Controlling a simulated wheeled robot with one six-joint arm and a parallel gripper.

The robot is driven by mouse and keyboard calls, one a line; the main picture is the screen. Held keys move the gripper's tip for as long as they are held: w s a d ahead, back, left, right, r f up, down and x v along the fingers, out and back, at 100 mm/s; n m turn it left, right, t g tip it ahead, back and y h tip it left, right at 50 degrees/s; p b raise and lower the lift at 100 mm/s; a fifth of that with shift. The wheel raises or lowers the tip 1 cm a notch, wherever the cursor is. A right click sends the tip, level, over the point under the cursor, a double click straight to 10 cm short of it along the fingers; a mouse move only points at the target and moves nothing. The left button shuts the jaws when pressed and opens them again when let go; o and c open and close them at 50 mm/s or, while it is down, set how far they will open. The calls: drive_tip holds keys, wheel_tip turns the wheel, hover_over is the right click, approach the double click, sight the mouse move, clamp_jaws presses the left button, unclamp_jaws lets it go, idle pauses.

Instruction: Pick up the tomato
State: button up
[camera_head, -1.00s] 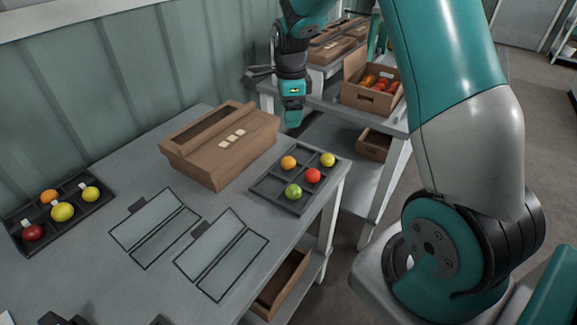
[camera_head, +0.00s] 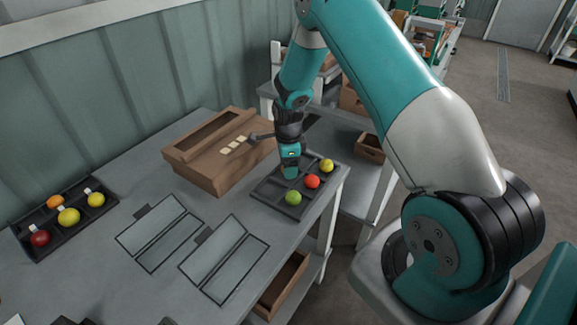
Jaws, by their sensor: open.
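A dark tray (camera_head: 266,190) near the table's right end holds a green tomato (camera_head: 293,198), a red tomato (camera_head: 312,181) and a yellow tomato (camera_head: 327,166). My gripper (camera_head: 290,172) points down over the back left part of this tray, behind the green tomato and left of the red one. It is open. It covers the spot where an orange tomato showed earlier, so that tomato is hidden now. I cannot tell whether the fingers are around it or above it.
A second dark tray (camera_head: 72,236) at the far left holds several tagged fruits. Two outlined panels (camera_head: 224,260) lie flat on the table (camera_head: 120,295). An open wooden box (camera_head: 284,283) sits below.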

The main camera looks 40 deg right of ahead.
drive_tip(key=shift+f, duration=0.4)
drive_tip(key=c, duration=0.8)
drive_tip(key=shift+r, duration=0.1)
